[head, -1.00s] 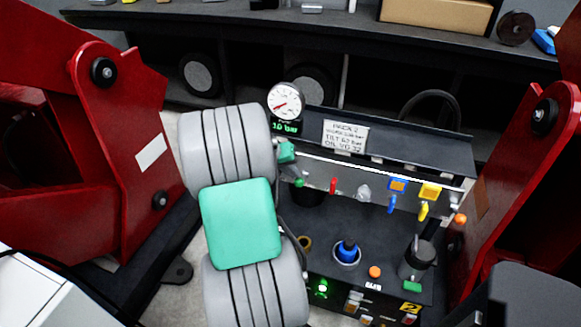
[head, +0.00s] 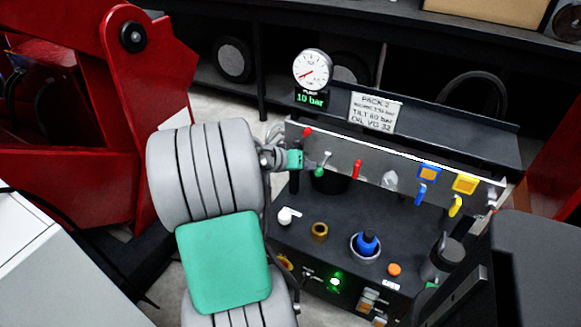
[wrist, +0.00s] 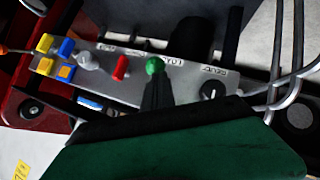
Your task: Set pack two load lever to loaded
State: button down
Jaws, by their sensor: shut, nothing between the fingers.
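The pack two panel (head: 375,165) is a grey strip with a row of small levers. From left to right in the head view are a green-tipped lever (head: 319,171), a red one (head: 357,170), a pale grey one (head: 390,180), a blue one (head: 421,194) and a yellow one (head: 456,205). I cannot read which is marked load. My gripper (head: 308,163) is shut and empty, beside the green-tipped lever. In the wrist view my dark fingers (wrist: 157,92) end at the green knob (wrist: 155,65); touching or just apart, I cannot tell.
A gauge (head: 312,70) with a 10 bar readout and a PACK 2 plate (head: 376,113) stand behind the panel. Below are a blue knob (head: 367,242), an orange button (head: 394,269) and a brass fitting (head: 320,232). A red frame (head: 150,90) stands left.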

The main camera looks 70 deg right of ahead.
jog(key=shift+a+f+b, duration=0.2)
jog(key=shift+f+b, duration=0.85)
jog(key=shift+f, duration=1.35)
jog(key=shift+s, duration=0.1)
jog(key=w+a+r+p, duration=0.3)
jog(key=w+a+r, duration=0.2)
jog(key=a, duration=0.5)
jog(key=shift+w+a, duration=0.3)
jog(key=shift+w, duration=0.25)
